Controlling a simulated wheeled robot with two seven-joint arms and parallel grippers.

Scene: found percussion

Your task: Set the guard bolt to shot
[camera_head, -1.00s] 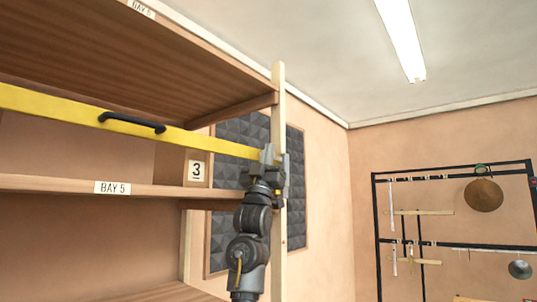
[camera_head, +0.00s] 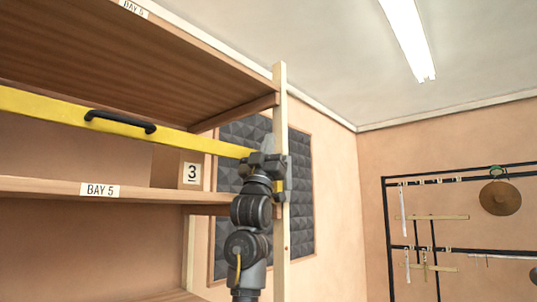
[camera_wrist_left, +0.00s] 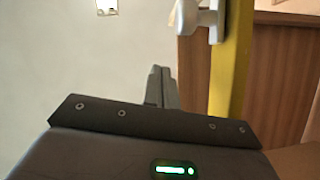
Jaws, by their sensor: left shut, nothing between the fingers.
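The yellow guard bar (camera_head: 60,110) with a black handle (camera_head: 120,122) runs across the front of the shelf bay to the wooden post (camera_head: 281,230). My left gripper (camera_head: 268,145) is at the bar's right end, close to the post. In the left wrist view its fingers (camera_wrist_left: 160,75) are shut and empty. A pale grey fitting with a knob (camera_wrist_left: 205,16), which looks like the guard bolt, sits beside the yellow bar (camera_wrist_left: 230,70), apart from the fingertips and up to their right. In the head view my gripper largely covers that fitting, so its setting is unclear. My right gripper is out of view.
The wooden shelf (camera_head: 60,188) labelled BAY 5 is below the bar, with a box marked 3 (camera_head: 190,171) on it. A dark foam panel (camera_head: 300,190) is behind the post. A black rack (camera_head: 388,225) with hanging instruments stands at right.

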